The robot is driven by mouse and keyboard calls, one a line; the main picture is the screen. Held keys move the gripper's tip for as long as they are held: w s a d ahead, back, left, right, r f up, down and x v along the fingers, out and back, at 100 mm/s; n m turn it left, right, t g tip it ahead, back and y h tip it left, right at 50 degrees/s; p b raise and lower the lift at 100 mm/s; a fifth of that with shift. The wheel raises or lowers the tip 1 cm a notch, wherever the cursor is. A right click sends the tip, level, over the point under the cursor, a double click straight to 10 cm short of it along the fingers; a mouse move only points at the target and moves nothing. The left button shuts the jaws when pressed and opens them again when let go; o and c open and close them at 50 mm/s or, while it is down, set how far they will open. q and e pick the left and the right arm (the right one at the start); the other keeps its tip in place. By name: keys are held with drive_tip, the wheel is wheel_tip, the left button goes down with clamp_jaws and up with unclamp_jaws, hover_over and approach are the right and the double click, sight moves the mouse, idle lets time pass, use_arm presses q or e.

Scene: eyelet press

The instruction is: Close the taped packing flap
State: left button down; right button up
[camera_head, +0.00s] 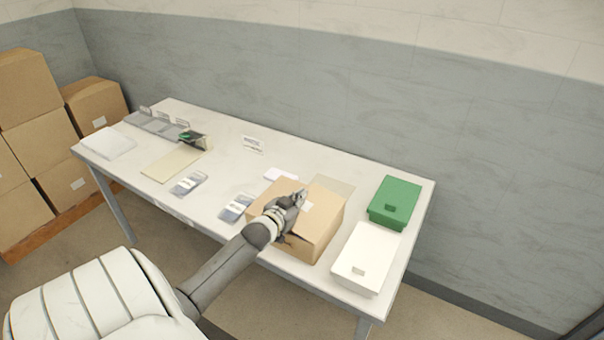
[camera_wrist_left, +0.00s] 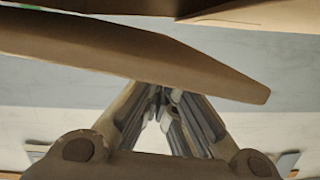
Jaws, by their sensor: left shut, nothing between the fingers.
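A brown cardboard box (camera_head: 318,236) stands on the white table, near its front edge. My left gripper (camera_head: 301,196) is over the top of the box and hides part of it. A small white patch shows on the top beside the fingers. In the left wrist view a brown cardboard flap (camera_wrist_left: 130,55) crosses the upper part of the picture, slanting down to the right. The fingers of my left gripper (camera_wrist_left: 167,90) come together right at the flap's lower edge, shut and empty; I cannot tell whether they touch it. My right gripper is not in view.
A green bin (camera_head: 394,203) and a white bin (camera_head: 366,260) stand right of the box. Packets (camera_head: 235,208), a tan sheet (camera_head: 172,164) and grey trays (camera_head: 155,125) lie to the left. Stacked cartons (camera_head: 30,120) stand beyond the table's left end. The table's back middle is mostly clear.

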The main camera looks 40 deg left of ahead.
use_arm(q)
drive_tip(key=shift+a+f, duration=0.15)
drive_tip(key=shift+f, duration=0.2)
drive_tip(key=shift+a+f, duration=0.15)
drive_tip(key=shift+f, duration=0.4)
